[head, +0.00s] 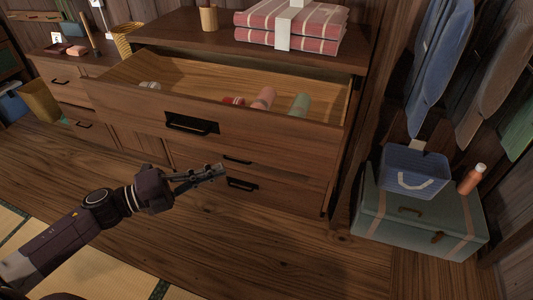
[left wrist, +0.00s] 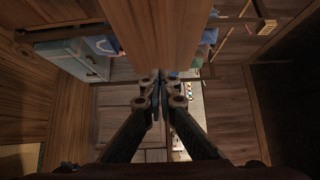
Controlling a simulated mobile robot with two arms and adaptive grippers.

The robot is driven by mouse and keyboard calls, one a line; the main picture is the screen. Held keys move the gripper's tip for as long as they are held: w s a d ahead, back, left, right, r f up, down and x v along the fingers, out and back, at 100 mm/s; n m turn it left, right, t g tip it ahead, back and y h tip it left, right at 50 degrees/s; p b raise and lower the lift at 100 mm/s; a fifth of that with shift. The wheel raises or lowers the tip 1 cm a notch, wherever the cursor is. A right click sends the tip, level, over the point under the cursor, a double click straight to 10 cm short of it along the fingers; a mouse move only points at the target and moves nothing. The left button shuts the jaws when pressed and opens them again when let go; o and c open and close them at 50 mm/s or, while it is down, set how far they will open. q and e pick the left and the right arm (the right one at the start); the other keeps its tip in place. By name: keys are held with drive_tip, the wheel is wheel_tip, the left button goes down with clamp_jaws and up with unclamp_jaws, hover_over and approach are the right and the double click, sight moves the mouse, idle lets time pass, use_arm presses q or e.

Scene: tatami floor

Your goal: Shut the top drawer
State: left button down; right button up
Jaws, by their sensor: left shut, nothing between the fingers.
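The top drawer (head: 270,138) of the wooden dresser (head: 175,28) stands pulled far out in the head view. Its dark handle (head: 190,125) is on the front panel. Rolled pink, red and green cloths lie inside the drawer, with a pale item at its left. My left gripper (head: 220,170) is shut and empty. In the head view it appears below the drawer's handle; I cannot tell whether it touches the drawer. In the left wrist view the closed fingertips (left wrist: 160,78) meet at the lower end of a broad wooden panel (left wrist: 155,35). My right gripper is out of view.
Folded striped red cloths (head: 290,25) and a wooden cup (head: 208,17) sit on the dresser top. A green trunk (head: 420,215) with a blue basket (head: 414,172) and an orange bottle (head: 471,179) stands at right. The wooden floor (head: 290,245) in front is clear.

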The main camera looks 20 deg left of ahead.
use_arm(q)
approach(270, 143)
drive_tip(key=w+d, duration=0.2)
drive_tip(key=d, duration=0.3)
drive_tip(key=shift+w+a, duration=0.15)
drive_tip(key=shift+w, duration=0.65)
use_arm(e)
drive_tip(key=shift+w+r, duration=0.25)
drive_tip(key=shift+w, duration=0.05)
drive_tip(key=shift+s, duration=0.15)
use_arm(q)
drive_tip(key=shift+w, duration=0.15)
